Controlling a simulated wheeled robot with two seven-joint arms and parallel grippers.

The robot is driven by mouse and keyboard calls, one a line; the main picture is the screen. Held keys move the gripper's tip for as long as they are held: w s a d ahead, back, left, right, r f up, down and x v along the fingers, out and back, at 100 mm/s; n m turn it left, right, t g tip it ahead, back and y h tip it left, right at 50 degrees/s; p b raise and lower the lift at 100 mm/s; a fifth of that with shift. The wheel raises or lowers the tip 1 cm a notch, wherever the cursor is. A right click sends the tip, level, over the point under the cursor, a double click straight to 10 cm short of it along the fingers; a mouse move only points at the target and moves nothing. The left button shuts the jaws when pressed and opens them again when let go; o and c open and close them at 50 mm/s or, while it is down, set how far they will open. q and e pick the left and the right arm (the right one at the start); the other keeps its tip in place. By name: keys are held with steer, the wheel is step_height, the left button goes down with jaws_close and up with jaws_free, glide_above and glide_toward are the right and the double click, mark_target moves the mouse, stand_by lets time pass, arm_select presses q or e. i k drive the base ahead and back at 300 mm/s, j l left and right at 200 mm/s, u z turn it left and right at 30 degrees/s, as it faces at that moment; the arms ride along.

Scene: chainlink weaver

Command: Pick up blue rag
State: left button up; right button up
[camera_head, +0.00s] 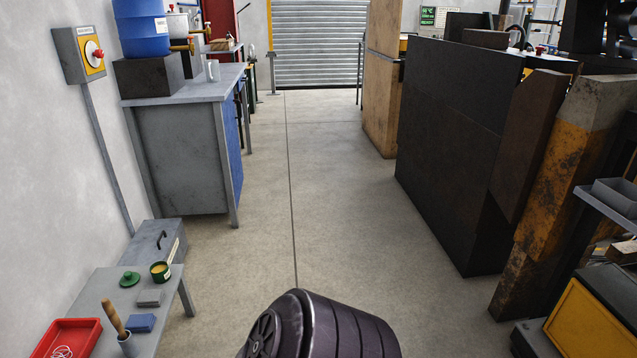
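A small flat blue piece (140,322), which looks like the folded blue rag, lies on a low grey table (100,295) at the lower left. It sits beside a grey cup (129,345) holding a wooden-handled tool (113,318). A grey block (150,298) lies just behind it. Neither of my gripper's fingers is in view. A dark rounded part of my own body fills the bottom middle.
The low table also bears a red tray (88,340), an open green tin (160,272) and a green lid (129,279). A grey toolbox (158,243) stands behind it. A workbench (182,150) is further back. Large dark machinery (450,150) stands right. The floor aisle (330,190) is clear.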

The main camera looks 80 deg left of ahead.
mark_target(141, 324)
steer(key=u, duration=0.45)
steer(key=l+u, duration=0.15)
steer(key=u, duration=0.3)
steer(key=l+u, duration=0.1)
steer(key=u, duration=3.05)
steer(key=z, duration=4.2)
steer(key=u, duration=3.95)
